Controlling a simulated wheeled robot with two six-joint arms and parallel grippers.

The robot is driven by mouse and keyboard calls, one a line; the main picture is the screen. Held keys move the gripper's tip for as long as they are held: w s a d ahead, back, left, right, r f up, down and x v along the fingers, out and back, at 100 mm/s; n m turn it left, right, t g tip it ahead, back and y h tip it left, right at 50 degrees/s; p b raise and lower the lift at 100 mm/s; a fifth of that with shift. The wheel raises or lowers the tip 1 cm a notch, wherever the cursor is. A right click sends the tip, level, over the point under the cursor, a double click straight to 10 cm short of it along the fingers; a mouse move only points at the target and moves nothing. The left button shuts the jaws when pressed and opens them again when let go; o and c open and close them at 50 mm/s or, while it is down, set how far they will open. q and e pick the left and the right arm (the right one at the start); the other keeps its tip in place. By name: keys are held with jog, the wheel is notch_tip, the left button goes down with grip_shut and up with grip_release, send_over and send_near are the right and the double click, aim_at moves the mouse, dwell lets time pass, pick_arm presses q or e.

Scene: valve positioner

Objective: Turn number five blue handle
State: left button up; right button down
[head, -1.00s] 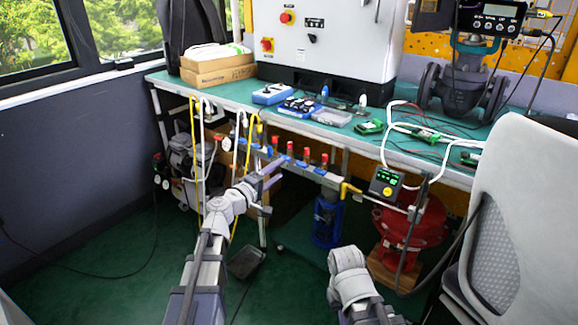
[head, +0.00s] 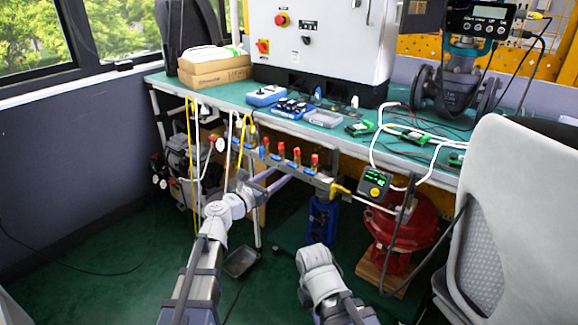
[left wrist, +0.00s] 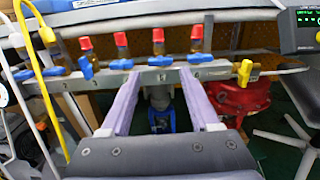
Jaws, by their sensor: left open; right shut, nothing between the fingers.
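A metal manifold bar (left wrist: 220,70) carries a row of blue handles and red-capped brown fittings. In the left wrist view, one blue handle (left wrist: 160,61) lies between my left gripper's fingertips, close to them; the small label below it is too blurred to read surely as five. A neighbouring blue handle (left wrist: 195,58) sits just right of the right fingertip, and another (left wrist: 121,64) is by the left fingertip. My left gripper (left wrist: 155,72) is open, its two purple fingers pointing at the bar. Contact cannot be told. My right arm shows low in the head view; its gripper does not.
A yellow handle (left wrist: 244,72) is at the bar's right end. A display box (head: 374,183) and a red actuator (head: 402,225) stand to the right, a blue cylinder (head: 322,220) below. Yellow and white hoses hang at left. A chair (head: 520,220) stands at right.

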aim_at(291, 166)
pick_arm(q)
jog(key=shift+w, duration=0.1)
jog(key=x, duration=0.7)
jog(key=shift+w+d, duration=0.25)
jog(key=shift+c, duration=0.2)
grip_shut()
